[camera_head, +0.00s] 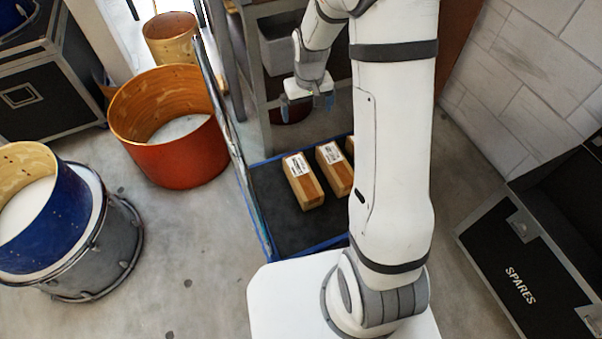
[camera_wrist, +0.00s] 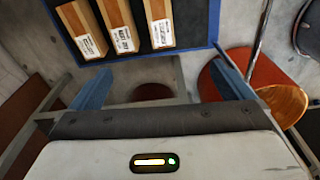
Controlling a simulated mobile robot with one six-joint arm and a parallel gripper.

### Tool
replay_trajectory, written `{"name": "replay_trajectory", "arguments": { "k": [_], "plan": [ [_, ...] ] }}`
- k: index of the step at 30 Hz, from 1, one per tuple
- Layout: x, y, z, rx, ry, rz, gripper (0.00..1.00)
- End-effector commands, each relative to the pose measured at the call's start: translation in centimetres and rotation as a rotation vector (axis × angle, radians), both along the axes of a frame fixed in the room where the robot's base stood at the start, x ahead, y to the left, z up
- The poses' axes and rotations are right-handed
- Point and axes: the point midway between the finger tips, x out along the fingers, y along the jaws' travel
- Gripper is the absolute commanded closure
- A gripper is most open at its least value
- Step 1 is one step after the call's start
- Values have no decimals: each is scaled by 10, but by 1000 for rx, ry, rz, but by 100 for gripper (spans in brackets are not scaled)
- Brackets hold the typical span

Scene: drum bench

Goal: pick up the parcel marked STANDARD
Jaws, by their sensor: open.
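Three brown box parcels with white labels lie side by side on a dark mat with a blue border (camera_head: 268,205). In the head view I see the left parcel (camera_head: 304,184) and the middle parcel (camera_head: 335,169); my arm hides most of the third (camera_head: 349,146). The wrist view shows all three: left (camera_wrist: 82,30), middle (camera_wrist: 118,25) and right (camera_wrist: 158,23). The label print is too small to read, so I cannot tell which is STANDARD. My gripper (camera_head: 308,103) is open and empty, beyond the parcels and apart from them. Its blue fingers also show in the wrist view (camera_wrist: 162,88).
A grey metal rack (camera_head: 257,85) with a grey bin (camera_head: 283,47) stands behind the mat. An orange-red drum (camera_head: 178,150) and a blue drum (camera_head: 45,225) stand left. A black SPARES case (camera_head: 510,265) stands right. Bare mat lies left of the parcels.

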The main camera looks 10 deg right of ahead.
Motion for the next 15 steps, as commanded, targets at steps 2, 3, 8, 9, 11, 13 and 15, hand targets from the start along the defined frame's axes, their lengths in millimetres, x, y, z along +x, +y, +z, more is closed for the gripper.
{"name": "replay_trajectory", "arguments": {
  "k": [2, 3, 8, 9, 11, 13, 15],
  "plan": [
    [17, 0, -73, -1, 23, 10, 0],
    [24, 0, -100, -1, 31, 17, 0],
    [45, 0, -212, -3, 58, 40, 0],
    [48, 0, -238, -3, 64, 46, 0],
    [51, 0, -273, -3, 71, 54, 0],
    [53, 0, -308, -3, 79, 61, 0],
    [54, 0, -335, -3, 84, 66, 0]
  ]
}}
